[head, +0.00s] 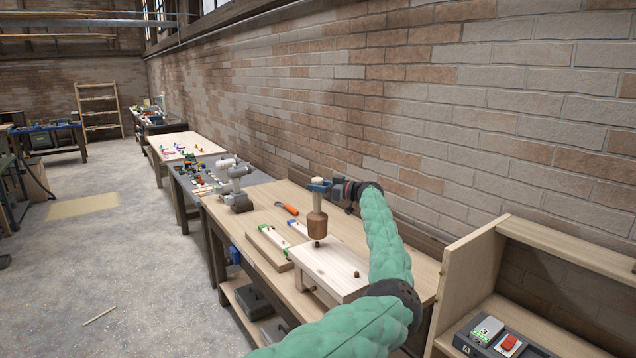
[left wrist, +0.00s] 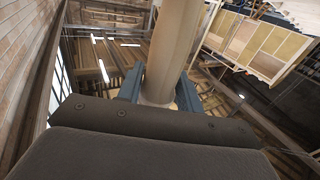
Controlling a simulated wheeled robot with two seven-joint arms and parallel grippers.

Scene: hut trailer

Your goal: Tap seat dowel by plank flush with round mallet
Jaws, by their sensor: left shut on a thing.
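My left gripper (head: 319,186) is shut on the round mallet (head: 317,224), which hangs upright, its brown head down and its pale handle up. In the left wrist view the handle (left wrist: 176,45) stands between the two blue fingers. The mallet head is over the far part of the pale wooden seat (head: 325,266). A small dark dowel (head: 317,244) shows just below the head, on the side near the plank (head: 268,247). I cannot tell whether head and dowel touch. A second dowel (head: 357,273) shows nearer the seat's right edge. My right gripper is not in view.
The seat is on a wooden workbench (head: 358,229). An orange-handled tool (head: 287,209) and a drill (head: 237,187) lie farther back. A brick wall runs along the right. A wooden shelf unit (head: 477,262) stands at the front right.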

